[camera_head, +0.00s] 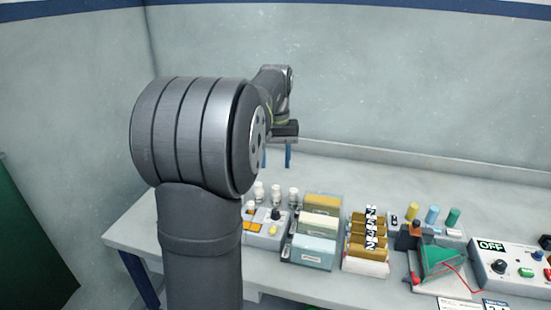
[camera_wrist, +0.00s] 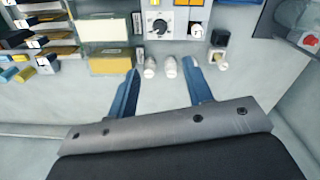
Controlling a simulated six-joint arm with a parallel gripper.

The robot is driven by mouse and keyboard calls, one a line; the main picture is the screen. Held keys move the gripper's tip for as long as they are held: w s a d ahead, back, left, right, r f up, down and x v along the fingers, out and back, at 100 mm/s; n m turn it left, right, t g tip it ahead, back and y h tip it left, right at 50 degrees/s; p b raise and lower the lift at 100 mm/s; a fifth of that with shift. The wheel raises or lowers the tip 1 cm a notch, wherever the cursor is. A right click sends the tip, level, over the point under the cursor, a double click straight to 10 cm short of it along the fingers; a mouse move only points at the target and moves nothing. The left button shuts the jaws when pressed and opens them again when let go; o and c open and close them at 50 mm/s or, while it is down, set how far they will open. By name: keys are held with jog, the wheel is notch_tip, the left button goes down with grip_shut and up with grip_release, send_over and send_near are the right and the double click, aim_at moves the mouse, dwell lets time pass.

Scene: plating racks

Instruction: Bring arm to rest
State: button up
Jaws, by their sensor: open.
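My gripper (camera_head: 277,155) is in the head view behind my large dark arm joint, raised at the back left of the bench. Its two blue fingers point down and are apart. In the wrist view my gripper (camera_wrist: 164,92) shows both blue fingers spread, with nothing held between them. White-capped small bottles (camera_wrist: 149,68) stand on the bench beyond the fingertips, apart from them as far as I can tell. The same bottles (camera_head: 276,193) show in the head view, in front of the gripper. Part of the gripper is hidden behind my arm.
The bench (camera_head: 420,180) holds a control box with a dial (camera_wrist: 175,22), stacked boxes (camera_head: 316,226), a rack of gold blocks (camera_head: 366,238), coloured cylinders (camera_head: 432,214), a green plate (camera_head: 440,262) and an OFF-labelled unit (camera_head: 508,266). The back strip of bench is clear.

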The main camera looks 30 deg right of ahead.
aim_at(275, 211)
jog(key=shift+f, duration=0.1)
notch_tip(275, 211, down, 17)
jog(key=shift+f, duration=0.15)
dwell(0.7)
jog(key=shift+f, duration=0.15)
jog(key=shift+r+n, duration=0.2)
jog(key=shift+n, duration=0.6)
jog(key=n, duration=0.3)
jog(key=shift+n, duration=0.4)
jog(key=n, duration=0.6)
jog(key=shift+r+n, duration=0.3)
jog(key=shift+r, duration=0.65)
dwell(0.6)
dwell(2.1)
